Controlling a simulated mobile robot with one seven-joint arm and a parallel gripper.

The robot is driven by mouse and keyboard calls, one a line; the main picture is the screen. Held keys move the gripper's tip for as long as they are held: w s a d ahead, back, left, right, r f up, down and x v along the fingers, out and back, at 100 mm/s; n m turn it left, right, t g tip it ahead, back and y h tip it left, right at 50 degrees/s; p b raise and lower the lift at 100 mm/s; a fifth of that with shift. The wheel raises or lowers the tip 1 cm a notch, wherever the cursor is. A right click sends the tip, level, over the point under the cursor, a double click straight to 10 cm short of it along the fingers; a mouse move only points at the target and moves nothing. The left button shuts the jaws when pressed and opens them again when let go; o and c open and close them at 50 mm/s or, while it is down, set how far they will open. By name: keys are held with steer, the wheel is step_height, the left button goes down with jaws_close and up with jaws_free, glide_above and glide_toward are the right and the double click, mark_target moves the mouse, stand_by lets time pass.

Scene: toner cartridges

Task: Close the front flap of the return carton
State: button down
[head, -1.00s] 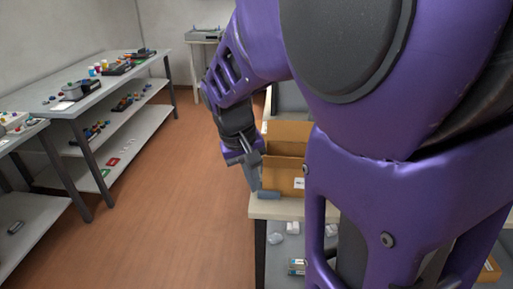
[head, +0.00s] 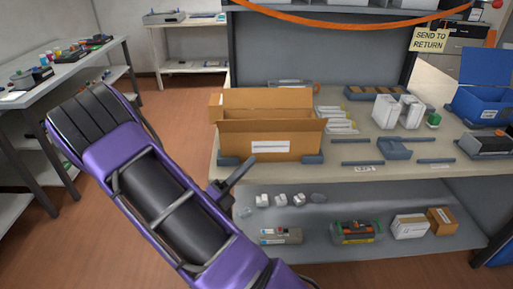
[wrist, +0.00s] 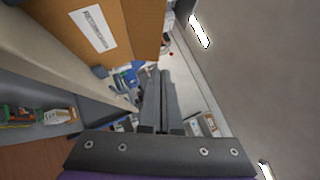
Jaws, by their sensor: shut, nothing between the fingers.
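The return carton (head: 285,148) is an open brown box with a white label, standing near the left end of the bench. A back flap (head: 265,101) stands up at its rear. The front flap (head: 270,126) appears raised along the front top edge, tilted a little. My gripper (head: 245,168) is shut and empty, just in front of and below the carton's front face, apart from it as far as I can tell. In the wrist view, my gripper (wrist: 160,75) points past the carton's labelled front (wrist: 70,28), which is at the upper left.
Small dark blocks (head: 229,161) sit at the carton's front corners. White boxes (head: 388,111) and a blue bin (head: 482,105) stand to the right on the bench (head: 345,176). A lower shelf (head: 330,208) holds several small items. Floor on the left is clear.

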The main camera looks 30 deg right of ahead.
glide_toward(280, 120)
steer(key=s+d, duration=0.2)
steer(key=d, duration=0.1)
steer(key=shift+w+d+r+b, duration=0.45)
steer(key=shift+w+d+r, duration=0.3)
steer(key=shift+w+d, duration=0.3)
steer(key=shift+w+d+r, duration=0.1)
steer(key=shift+w+r, duration=0.1)
steer(key=shift+w, duration=0.15)
